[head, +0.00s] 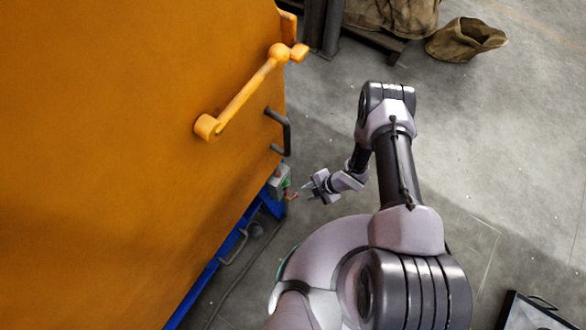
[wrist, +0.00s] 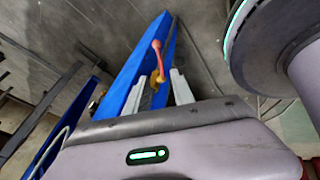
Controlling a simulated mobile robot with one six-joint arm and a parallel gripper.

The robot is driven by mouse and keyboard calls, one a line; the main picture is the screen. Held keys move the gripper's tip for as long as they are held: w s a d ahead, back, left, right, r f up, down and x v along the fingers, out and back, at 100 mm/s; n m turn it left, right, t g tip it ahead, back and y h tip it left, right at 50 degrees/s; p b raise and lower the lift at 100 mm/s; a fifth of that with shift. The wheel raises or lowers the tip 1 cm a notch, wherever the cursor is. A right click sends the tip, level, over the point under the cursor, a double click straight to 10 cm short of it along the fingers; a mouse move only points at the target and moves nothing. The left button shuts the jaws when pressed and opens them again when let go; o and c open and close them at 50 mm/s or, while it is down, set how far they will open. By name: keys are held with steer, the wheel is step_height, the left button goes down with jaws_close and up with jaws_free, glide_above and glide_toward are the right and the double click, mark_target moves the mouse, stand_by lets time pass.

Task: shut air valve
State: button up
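The air valve shows in the wrist view as a red lever (wrist: 157,53) on a small brass-yellow body (wrist: 155,80), in front of a blue beam. In the head view the valve (head: 292,196) is tiny, low on the machine's right edge beside a small grey box. My gripper (head: 308,190) is just right of the valve, pointing at it. In the wrist view its two pale fingers (wrist: 159,82) stand apart, with the valve body showing between the tips. I cannot tell whether either finger touches the valve or how deep it sits between them.
The large orange door (head: 110,130) with its lever handle (head: 245,95) and a dark pull handle (head: 285,132) fills the left. A blue frame (head: 215,265) runs below it. Sacks (head: 465,38) lie at the back.

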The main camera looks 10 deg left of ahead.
mark_target(294, 197)
steer(key=b+x, duration=0.5)
steer(key=x, duration=0.8)
steer(key=shift+f+b, duration=0.15)
steer(key=shift+b, duration=0.15)
jaws_close()
stand_by(0.6)
